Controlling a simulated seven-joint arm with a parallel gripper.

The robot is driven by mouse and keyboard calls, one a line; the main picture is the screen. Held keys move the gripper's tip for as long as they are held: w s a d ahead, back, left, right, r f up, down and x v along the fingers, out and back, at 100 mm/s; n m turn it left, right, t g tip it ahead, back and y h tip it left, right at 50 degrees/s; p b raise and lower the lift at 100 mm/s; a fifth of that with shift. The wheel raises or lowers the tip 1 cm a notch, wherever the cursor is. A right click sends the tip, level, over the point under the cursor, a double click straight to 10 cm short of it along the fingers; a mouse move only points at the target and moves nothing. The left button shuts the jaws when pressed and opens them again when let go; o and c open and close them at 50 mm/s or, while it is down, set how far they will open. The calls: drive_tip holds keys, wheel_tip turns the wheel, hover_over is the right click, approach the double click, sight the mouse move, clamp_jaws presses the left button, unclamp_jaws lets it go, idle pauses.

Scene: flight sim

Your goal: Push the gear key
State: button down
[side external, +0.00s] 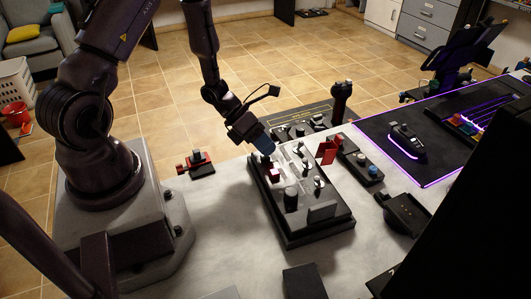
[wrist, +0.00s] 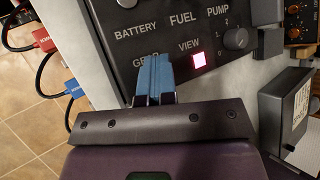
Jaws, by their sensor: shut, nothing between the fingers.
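The black control panel (side external: 318,228) stands on the grey table, and its near part shows in the wrist view (wrist: 120,62). Its labels read BATTERY, FUEL, PUMP, VIEW and a partly covered "GE…" label (wrist: 143,57). My gripper (side external: 265,148) is shut, with its blue fingertips (wrist: 153,66) together over the panel beside that label. The gear key itself is hidden behind the fingers; I cannot tell whether they touch it. A square key (wrist: 198,61) under VIEW glows pink, and a pink glow (side external: 274,170) shows just below my fingertips in the side view.
A round knob (wrist: 236,38) sits right of the VIEW key. Raised knobs and levers (side external: 291,199) stand on the panel. Bare table (side external: 215,230) lies left of the panel.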

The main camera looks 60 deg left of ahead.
drive_tip(key=shift+r, duration=0.4)
drive_tip(key=shift+r, duration=3.05)
